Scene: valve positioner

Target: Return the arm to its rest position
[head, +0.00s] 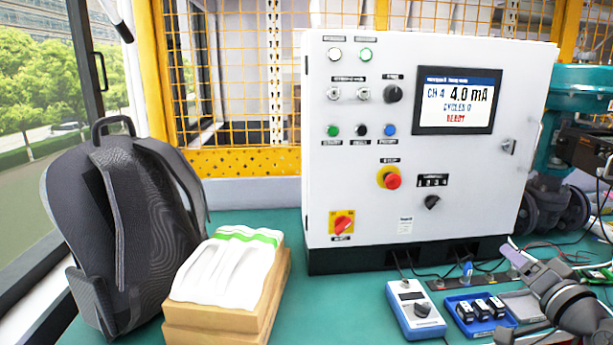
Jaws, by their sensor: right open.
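My right arm (572,302) comes in at the lower right edge. Its gripper (520,262) is over the right part of the bench, beside the lower right of the white control cabinet (270,0). The gripper is open, and I see nothing held in it. My left gripper does not show clearly in this view. The cabinet's screen (458,100) reads CH 4, 4.0 mA, CYCLES 0 and READY. A red emergency button (392,181) and a red and yellow rotary switch (342,223) are on its front.
A blue handheld meter (408,306) and a blue tray (464,318) with small black parts lie near my right arm. Cables run behind them. A teal valve assembly (549,165) stands at right. A backpack (120,225) and a box with white cloths (222,270) fill the left.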

